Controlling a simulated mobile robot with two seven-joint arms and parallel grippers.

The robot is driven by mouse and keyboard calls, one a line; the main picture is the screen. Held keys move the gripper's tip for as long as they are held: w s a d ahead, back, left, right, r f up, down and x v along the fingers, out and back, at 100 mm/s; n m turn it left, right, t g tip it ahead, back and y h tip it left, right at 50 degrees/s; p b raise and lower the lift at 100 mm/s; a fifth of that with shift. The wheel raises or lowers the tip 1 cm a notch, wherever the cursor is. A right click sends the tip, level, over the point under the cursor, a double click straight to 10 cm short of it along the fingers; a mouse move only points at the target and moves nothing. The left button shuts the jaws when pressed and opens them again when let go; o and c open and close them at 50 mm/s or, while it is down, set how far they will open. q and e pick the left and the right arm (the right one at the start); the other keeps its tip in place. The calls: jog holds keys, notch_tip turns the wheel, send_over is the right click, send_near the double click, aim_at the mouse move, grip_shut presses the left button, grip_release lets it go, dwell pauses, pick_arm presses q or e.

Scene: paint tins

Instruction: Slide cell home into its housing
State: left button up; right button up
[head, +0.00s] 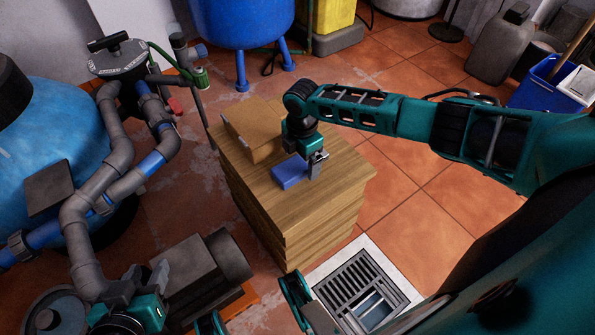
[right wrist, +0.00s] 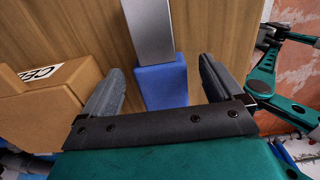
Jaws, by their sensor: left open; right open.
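The blue cell (head: 289,171) lies on the wooden top (head: 310,208). In the right wrist view the cell (right wrist: 163,88) is between my fingers, with a pale metal bar (right wrist: 148,30) beyond it. The brown housing (head: 245,128) stands beside it on the same top; its white label (right wrist: 42,73) shows in the right wrist view. My right gripper (head: 316,168) is open, low over the cell, its fingers apart on either side; contact cannot be told. My left gripper (head: 122,287) is open and empty at the lower left, away from the wood.
A floor drain (head: 362,290) lies in front of the wooden stack. Grey pipes (head: 90,200) and a blue tank (head: 45,130) stand on the left. A blue barrel (head: 240,20) is behind. The right part of the wooden top is bare.

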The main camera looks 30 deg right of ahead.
aim_at(302, 162)
jog(key=shift+f, duration=0.45)
pick_arm(q)
jog(key=shift+w, duration=0.15)
pick_arm(e)
jog(key=c, duration=1.3)
pick_arm(q)
jog(key=shift+r, duration=0.15)
pick_arm(e)
jog(key=shift+r, duration=0.2)
jog(key=shift+r, duration=0.25)
pick_arm(q)
jog(key=shift+s+a+r+p, duration=0.2)
jog(key=shift+r+p, duration=0.55)
jog(key=shift+p, duration=0.5)
jog(key=shift+s+a+r+p, duration=0.1)
jog(key=shift+a+r+p, duration=0.25)
jog(key=shift+r+p, duration=0.65)
jog(key=shift+s+a+r+p, duration=0.1)
jog(key=shift+a+r+p, duration=0.25)
jog(key=shift+p, duration=1.2)
pick_arm(e)
jog(key=shift+r, duration=9.65)
pick_arm(q)
jog(key=shift+d+r, duration=0.1)
